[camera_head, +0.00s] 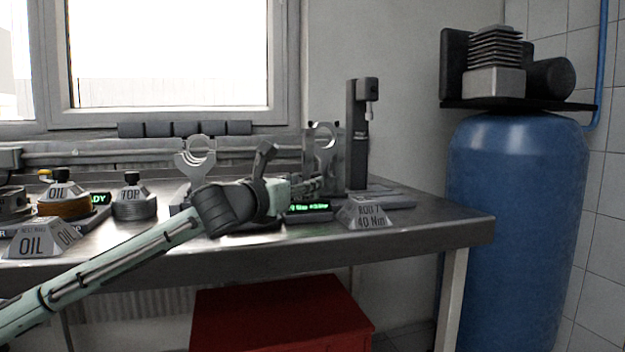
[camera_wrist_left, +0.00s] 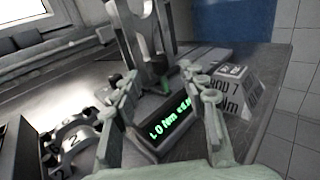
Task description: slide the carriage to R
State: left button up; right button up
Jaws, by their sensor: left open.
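A grey upright bracket with a round opening (camera_head: 324,138), which may be the carriage, stands on the bench just behind my left gripper (camera_head: 318,186). In the left wrist view the bracket (camera_wrist_left: 143,38) rises beyond the fingertips. My left gripper (camera_wrist_left: 166,84) is open and empty, with its fingers apart on either side of a display. The display (camera_head: 308,207) has green text, and in the wrist view (camera_wrist_left: 171,118) it starts with "L" and shows Nm. I cannot make out an R mark. My gripper and forearm hide part of the bracket's base. My right gripper is not in view.
A sign reading ROD 7, 40 Nm (camera_head: 366,216) stands right of the display. A black column (camera_head: 357,135) stands behind. Another ring-topped stand (camera_head: 195,160) and the OIL and TOP pieces are on the left. The bench (camera_head: 440,228) is clear at its right end.

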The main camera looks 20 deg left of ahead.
pick_arm(q)
jog(key=w, duration=0.4)
jog(key=shift+w+d+f, duration=0.1)
jog(key=shift+w+d, duration=0.3)
jog(key=shift+c, duration=0.4)
grip_shut()
